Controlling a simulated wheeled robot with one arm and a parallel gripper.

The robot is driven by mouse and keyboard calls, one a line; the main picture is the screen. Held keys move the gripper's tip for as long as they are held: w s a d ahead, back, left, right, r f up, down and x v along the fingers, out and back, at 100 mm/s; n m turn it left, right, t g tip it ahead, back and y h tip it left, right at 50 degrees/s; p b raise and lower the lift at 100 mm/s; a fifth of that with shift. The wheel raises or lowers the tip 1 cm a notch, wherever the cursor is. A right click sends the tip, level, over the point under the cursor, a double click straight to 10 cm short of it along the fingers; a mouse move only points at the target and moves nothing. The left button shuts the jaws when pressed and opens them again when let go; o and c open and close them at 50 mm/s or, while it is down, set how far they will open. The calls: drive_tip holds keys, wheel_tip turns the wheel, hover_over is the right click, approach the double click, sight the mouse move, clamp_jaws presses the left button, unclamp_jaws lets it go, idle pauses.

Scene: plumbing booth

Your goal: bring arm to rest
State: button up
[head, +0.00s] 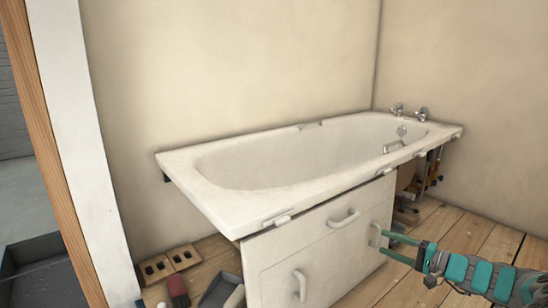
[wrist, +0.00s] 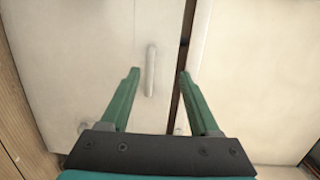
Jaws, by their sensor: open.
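My gripper (head: 385,244) is open at the lower right of the head view, its green fingers pointing left at the white bath panel (head: 318,255). The fingertips are close to the panel's right-hand handle (head: 376,235). In the wrist view, my gripper (wrist: 159,72) has its two fingers apart, with a pale upright handle (wrist: 150,70) showing between them, nearer the left finger. Nothing is clamped. I cannot tell whether the fingertips reach around the handle or stop short of it. The panel stands under the front rim of the white bathtub (head: 300,150).
The panel has two more handles, one at its top (head: 344,218) and one at the left (head: 299,285). Right of the panel, pipes and tools (head: 405,205) show under the tub. Plank floor (head: 490,240) is open at right.

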drive_tip(key=s+a+r+n+g, duration=0.25)
drive_tip(key=s+a, duration=0.25)
drive_tip(key=a, duration=0.4)
drive_tip(key=s+a+r+n+g, duration=0.2)
drive_tip(key=s+a+r+g, duration=0.15)
drive_tip(key=a, duration=0.45)
drive_tip(key=s+a+r+n+g, duration=0.2)
drive_tip(key=s+a+n+g, duration=0.15)
drive_tip(key=s+a, duration=0.4)
drive_tip(key=s+a+f+n+g+h, duration=0.2)
drive_tip(key=s+a+g+h, duration=0.3)
drive_tip(key=s, duration=0.7)
drive_tip(key=s+d+f+m+h, duration=0.1)
drive_tip(key=s+d+f+h, duration=0.3)
drive_tip(key=s, duration=0.5)
drive_tip(key=s+d+f+h, duration=0.1)
drive_tip(key=s+d+h, duration=0.2)
drive_tip(key=s+d, duration=0.5)
wheel_tip(320, 180, up, 12)
drive_tip(key=s+a+p, duration=0.1)
drive_tip(key=p, duration=1.1)
drive_tip(key=shift+s+t+h+p, duration=0.2)
drive_tip(key=shift+t+h+p, duration=0.1)
drive_tip(key=shift+t, duration=0.15)
